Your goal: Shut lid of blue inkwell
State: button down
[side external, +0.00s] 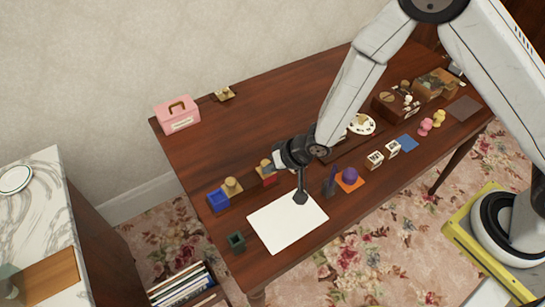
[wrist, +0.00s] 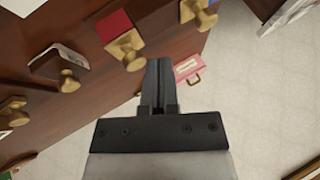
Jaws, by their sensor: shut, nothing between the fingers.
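The blue inkwell (side external: 218,200) stands near the left end of the wooden desk. Its brass lid (side external: 232,186) with a round knob shows behind and to the right of the blue body, seemingly swung open. In the wrist view a brass knobbed lid (wrist: 199,13) and a bit of blue (wrist: 214,3) show at the top edge, mostly cut off. My gripper (side external: 301,198) is shut and empty, pointing down over the white paper, to the right of the blue inkwell and apart from it. Its closed fingers show in the wrist view (wrist: 158,63).
A red inkwell (side external: 269,180) with a brass lid stands between the blue inkwell and my wrist. A dark green cup (side external: 236,241) is near the front edge. White paper (side external: 278,226) lies below my fingers. A purple ball (side external: 350,174) sits right; a pink box (side external: 177,115) is back left.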

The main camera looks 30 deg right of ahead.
aim_at(229, 196)
jog(key=x, duration=0.4)
jog(key=shift+w+a+f, duration=0.15)
jog(key=shift+f, duration=0.2)
jog(key=shift+w+a, duration=0.3)
jog(key=shift+a, duration=0.75)
jog(key=shift+w+a, duration=0.25)
jog(key=shift+a, duration=0.65)
jog(key=shift+a, duration=2.7)
jog(key=shift+r, duration=0.1)
